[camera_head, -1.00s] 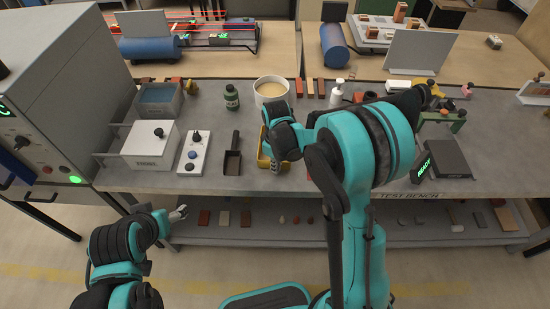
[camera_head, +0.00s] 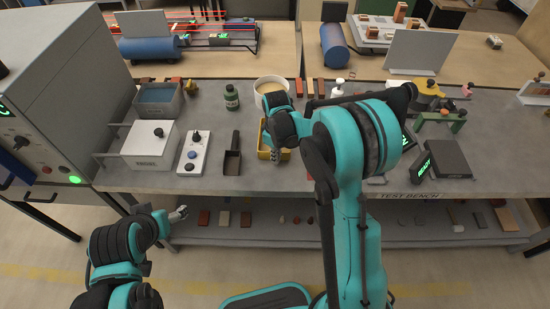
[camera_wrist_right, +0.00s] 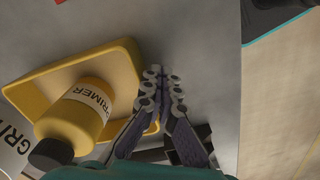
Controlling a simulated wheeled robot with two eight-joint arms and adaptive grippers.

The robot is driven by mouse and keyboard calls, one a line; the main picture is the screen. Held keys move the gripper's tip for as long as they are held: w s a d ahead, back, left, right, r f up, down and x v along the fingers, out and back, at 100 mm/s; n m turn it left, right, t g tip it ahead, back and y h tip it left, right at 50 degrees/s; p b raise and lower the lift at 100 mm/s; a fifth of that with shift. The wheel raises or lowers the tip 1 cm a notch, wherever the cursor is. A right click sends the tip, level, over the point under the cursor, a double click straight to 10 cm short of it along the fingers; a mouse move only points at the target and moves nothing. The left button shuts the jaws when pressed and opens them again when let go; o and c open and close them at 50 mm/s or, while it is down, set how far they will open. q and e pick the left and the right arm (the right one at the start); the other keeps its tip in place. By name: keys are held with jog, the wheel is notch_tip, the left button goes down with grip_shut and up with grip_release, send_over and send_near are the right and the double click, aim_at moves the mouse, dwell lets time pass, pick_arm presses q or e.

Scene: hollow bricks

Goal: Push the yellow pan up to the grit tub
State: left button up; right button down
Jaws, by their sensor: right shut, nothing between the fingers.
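The yellow pan (camera_head: 264,154) lies on the grey bench, in front of the pale grit tub (camera_head: 261,84), partly hidden by my right gripper. In the right wrist view the pan (camera_wrist_right: 126,62) holds a yellow primer bottle (camera_wrist_right: 72,118) with a black cap. The tub's white side (camera_wrist_right: 14,148) with part of its lettering shows beyond the pan. I cannot tell whether pan and tub touch. My right gripper (camera_wrist_right: 162,84) is shut and empty, with its fingers low beside the pan's near wall. My left gripper (camera_head: 181,213) hangs in front of the bench, its fingers too small to read.
A dark scoop (camera_head: 233,158) lies just left of the pan. A green bottle (camera_head: 231,97) stands left of the tub, and small bricks (camera_head: 310,87) lie right of it. A white switch box (camera_head: 193,153) is farther left. A black scale (camera_head: 444,160) is at the right.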

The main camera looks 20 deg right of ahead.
jog(key=shift+w+d, duration=0.25)
jog(key=shift+w, duration=0.65)
jog(key=shift+w+d, duration=0.25)
jog(key=shift+w, duration=0.65)
jog(key=shift+w+d, duration=0.25)
jog(key=shift+w, duration=0.65)
jog(key=shift+s, duration=0.15)
jog(key=shift+s+a, duration=0.3)
jog(key=shift+s, duration=0.6)
notch_tip(320, 180, up, 9)
jog(key=p, duration=0.5)
